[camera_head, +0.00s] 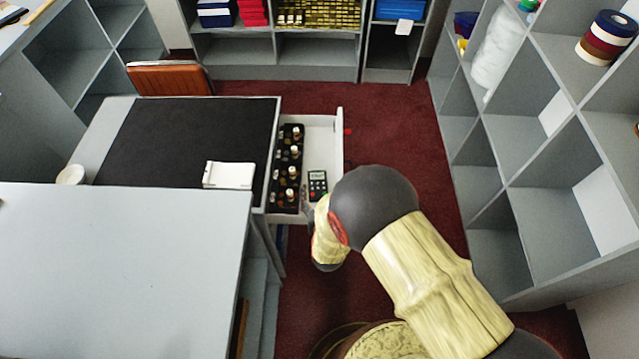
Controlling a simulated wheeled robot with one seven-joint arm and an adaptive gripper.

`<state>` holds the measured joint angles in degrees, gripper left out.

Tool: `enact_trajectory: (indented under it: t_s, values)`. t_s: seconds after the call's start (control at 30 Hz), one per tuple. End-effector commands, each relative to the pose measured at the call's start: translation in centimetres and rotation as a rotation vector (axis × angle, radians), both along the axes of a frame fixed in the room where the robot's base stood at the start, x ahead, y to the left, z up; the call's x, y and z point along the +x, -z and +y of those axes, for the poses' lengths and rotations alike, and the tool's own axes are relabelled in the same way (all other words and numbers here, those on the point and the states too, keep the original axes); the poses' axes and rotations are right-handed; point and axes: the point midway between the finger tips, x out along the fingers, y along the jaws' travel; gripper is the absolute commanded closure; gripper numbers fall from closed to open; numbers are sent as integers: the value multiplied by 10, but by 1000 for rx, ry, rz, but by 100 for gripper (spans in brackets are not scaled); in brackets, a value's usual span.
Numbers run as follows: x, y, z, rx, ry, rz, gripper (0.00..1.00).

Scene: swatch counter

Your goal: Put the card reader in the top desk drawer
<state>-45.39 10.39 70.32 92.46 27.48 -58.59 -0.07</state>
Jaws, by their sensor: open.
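The card reader (318,181), a small dark device with a keypad, lies in the open top desk drawer (325,135). It is on the bare white floor of the drawer, right of a black rack of small bottles. My gripper (309,207) is at the near end of the drawer, just below the card reader in the picture. Only a small part of it shows, as my wrist hides most of it. It is open, and the card reader looks apart from it, though the small gap is hard to judge.
The bottle rack (285,165) fills the drawer's left side. The desk (190,135) carries a white pad (229,175) and a white round cup (71,174). A grey counter (110,265) stands in front. Cubby shelves (545,165) line the right. Red carpet between is clear.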

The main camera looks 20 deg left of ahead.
Motion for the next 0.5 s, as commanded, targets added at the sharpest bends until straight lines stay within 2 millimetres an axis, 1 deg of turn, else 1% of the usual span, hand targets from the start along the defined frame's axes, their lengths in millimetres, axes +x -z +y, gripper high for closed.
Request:
enact_trajectory:
  t_s: [0.03, 0.2, 0.4, 0.47, 0.5]
  values:
    - [-5, -4, -1, 0, -1, 0, 35]
    - [-12, -6, -4, 0, 0, -1, 35]
    - [-12, -6, -5, 0, 0, -1, 35]
    - [-10, -9, -4, 2, 3, 3, 35]
    - [-6, -14, -4, 7, 5, 9, 35]
